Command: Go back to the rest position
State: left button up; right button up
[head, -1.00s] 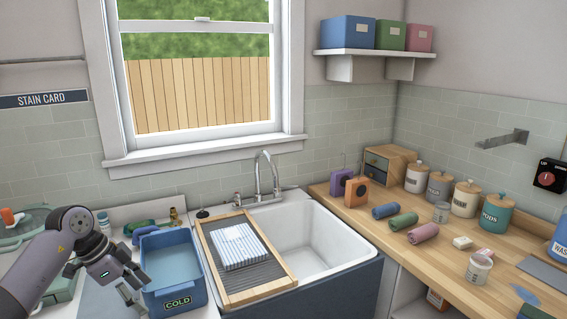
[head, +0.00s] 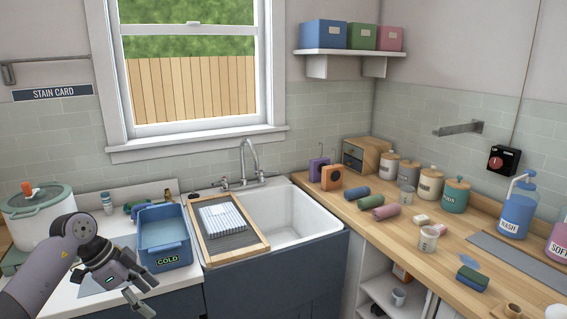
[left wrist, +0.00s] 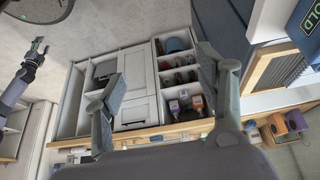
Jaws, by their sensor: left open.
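My left gripper (head: 136,293) is in the lower left of the head view, in front of the counter left of the sink. It is open and empty. Its two spread fingers also show in the left wrist view (left wrist: 165,100), with nothing between them. A striped folded towel (head: 222,216) lies on the wooden-framed washboard (head: 250,248) over the left part of the white sink (head: 318,232). The blue COLD tub (head: 168,262) stands just right of my left gripper, apart from it. My right gripper does not show in the head view.
A white lidded pot (head: 38,218) stands at the far left. The wooden counter on the right holds rolled towels (head: 378,201), canisters (head: 430,183), a cup (head: 428,238), a sponge (head: 472,278) and a blue WASH bottle (head: 517,208). Open shelves (head: 385,292) are below it.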

pick_arm(q)
jog(key=w+d+f+t+h, duration=0.2)
jog(key=d+f+t+h, duration=0.45)
jog(key=d+f, duration=0.7)
jog(key=s+a+f+n+t+y, duration=0.2)
jog(key=f+n, duration=0.1)
jog(key=f, duration=0.6)
jog(key=s+a+f+n+t+y, duration=0.2)
jog(key=a+f+n, duration=0.1)
jog(key=f, duration=0.5)
jog(key=s+a+f+n+g+y, duration=0.2)
jog(key=s+f+y, duration=0.1)
jog(key=s+f, duration=0.6)
jog(key=s+a+f+n+g+y, duration=0.2)
jog(key=s+f+y, duration=0.1)
jog(key=s+f, duration=0.65)
jog(key=s+d+f+g, duration=0.1)
jog(key=s+f+g, duration=0.2)
jog(key=s, duration=1.2)
jog(key=s+d+f+n+g+y, duration=0.1)
jog(key=s+f+g, duration=0.3)
jog(key=s+f, duration=0.4)
jog(key=s+d, duration=0.1)
jog(key=s, duration=0.6)
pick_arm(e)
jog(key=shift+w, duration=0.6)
